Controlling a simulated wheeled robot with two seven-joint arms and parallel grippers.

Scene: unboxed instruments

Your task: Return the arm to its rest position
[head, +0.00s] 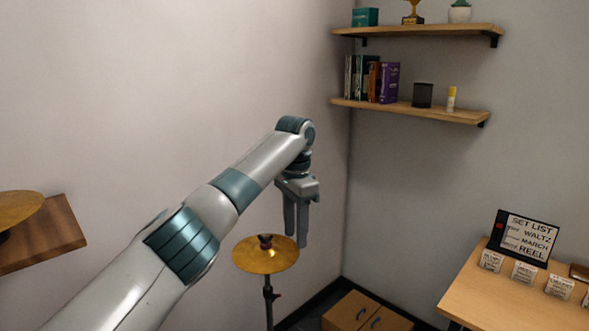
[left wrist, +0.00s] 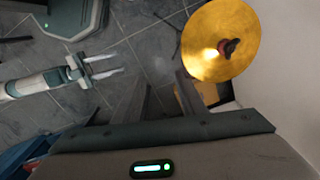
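My left arm (head: 265,160) reaches from the lower left into the middle of the head view. My left gripper (head: 297,238) hangs with its fingers pointing down, above and just right of the gold cymbal (head: 265,254) on a stand. In the left wrist view its two fingers (left wrist: 164,88) are apart with only floor tiles between them. The same cymbal shows there at the upper right (left wrist: 215,40), clear of the fingers. My right gripper (left wrist: 118,62) shows at the left of that view, its fingers apart and empty. It is outside the head view.
Another cymbal (head: 18,208) is by a wooden surface (head: 45,235) at the left. A cardboard box (head: 350,312) is on the floor. A table (head: 490,300) with a set list sign (head: 522,238) and small cards is at the right. Two shelves (head: 420,112) (head: 425,32) are on the wall.

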